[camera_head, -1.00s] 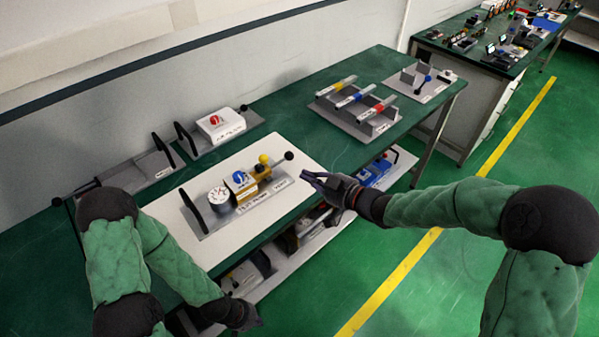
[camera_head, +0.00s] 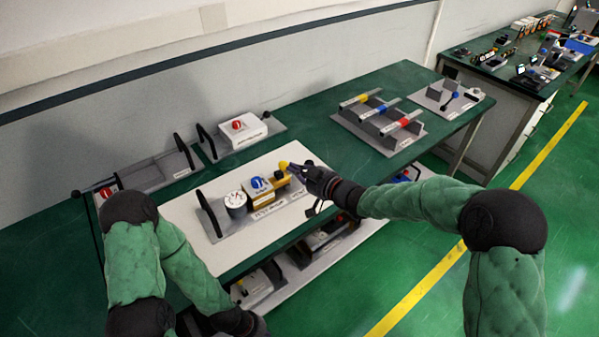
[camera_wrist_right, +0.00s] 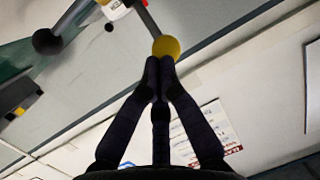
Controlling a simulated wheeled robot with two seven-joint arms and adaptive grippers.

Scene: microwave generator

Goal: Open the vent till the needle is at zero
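The test pump unit (camera_head: 225,224) lies on a white board, with a white round gauge (camera_head: 235,201) whose needle is too small to read. Beside the gauge is a blue knob (camera_head: 257,183), then a yellow ball (camera_head: 283,165) on the unit's right part. My right gripper (camera_head: 298,171) is at that right end. In the right wrist view its fingertips (camera_wrist_right: 159,64) are together, right at the yellow ball (camera_wrist_right: 166,46) on a grey rod. I cannot tell whether they touch it. My left gripper (camera_head: 250,328) hangs low at the front, its fingers unclear.
A black ball handle (camera_wrist_right: 46,41) shows left of the yellow ball in the wrist view. A white box with a red knob (camera_head: 238,126) stands behind the pump. A rack with yellow, blue and red handles (camera_head: 380,120) stands to the right. Equipment fills the lower shelf (camera_head: 320,258).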

